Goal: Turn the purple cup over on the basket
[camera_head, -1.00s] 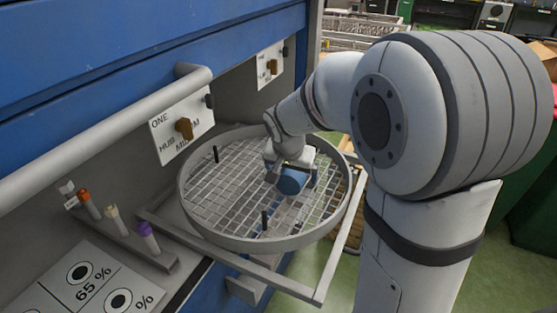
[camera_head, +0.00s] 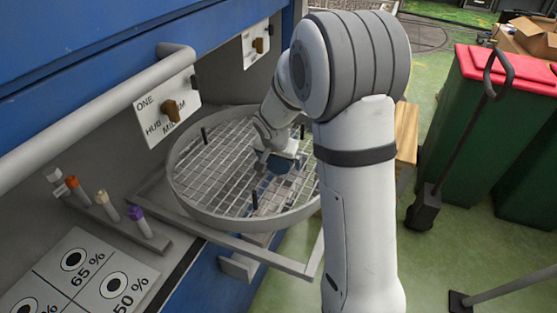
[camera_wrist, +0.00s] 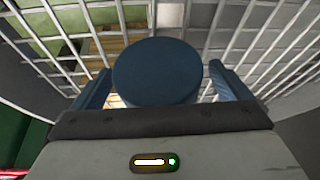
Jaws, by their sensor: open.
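The round wire-mesh basket (camera_head: 240,231) with a grey rim sits beside the blue machine. A dark blue cup (camera_wrist: 157,68) shows between my fingers in the wrist view; its colour looks blue rather than purple. It turns a flat round face to the wrist camera. In the head view the cup (camera_head: 280,167) is small and partly hidden by my gripper (camera_head: 279,163). My gripper is over the mesh, with a finger on each side of the cup and narrow gaps between. The cup's lower part is hidden, so I cannot tell how it rests.
Short dark posts (camera_head: 254,199) stand up around the basket. A grey bar frame (camera_head: 262,263) runs below it. A dial panel (camera_head: 168,106) is at the back. A green bin (camera_head: 470,130) stands at the right.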

